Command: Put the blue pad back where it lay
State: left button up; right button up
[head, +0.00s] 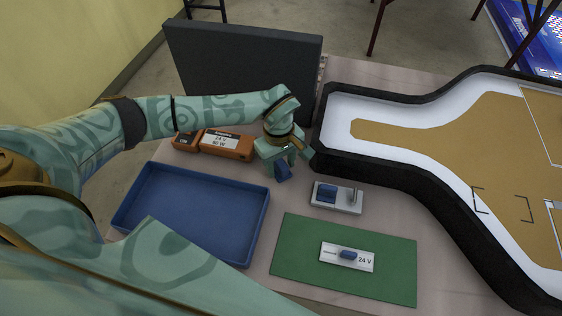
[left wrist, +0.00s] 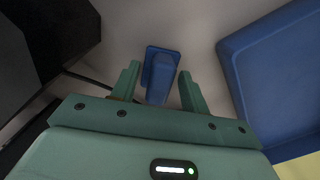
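A small blue pad (head: 283,172) is at the fingers of my left gripper (head: 284,160), over the pale table between the blue tray and the grey holder. In the left wrist view the blue pad (left wrist: 161,75) has a raised ridge and lies between the two fingers of my left gripper (left wrist: 160,72). Gaps show beside the pad, so the gripper looks open around it. I cannot tell whether the pad touches the table. My right gripper is not in view.
A blue tray (head: 132,207) is empty at left. An orange box (head: 230,152) and black-walled track (head: 380,178) flank the gripper.

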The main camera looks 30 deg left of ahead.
pick_arm(q)
jog(key=shift+r, duration=0.1)
jog(key=shift+r, duration=0.25)
notch_tip(320, 180, up, 12)
jog(key=p, duration=0.3)
jog(key=shift+w+a+f, duration=0.15)
jog(key=shift+w+a, duration=0.05)
jog(key=shift+a, duration=0.2)
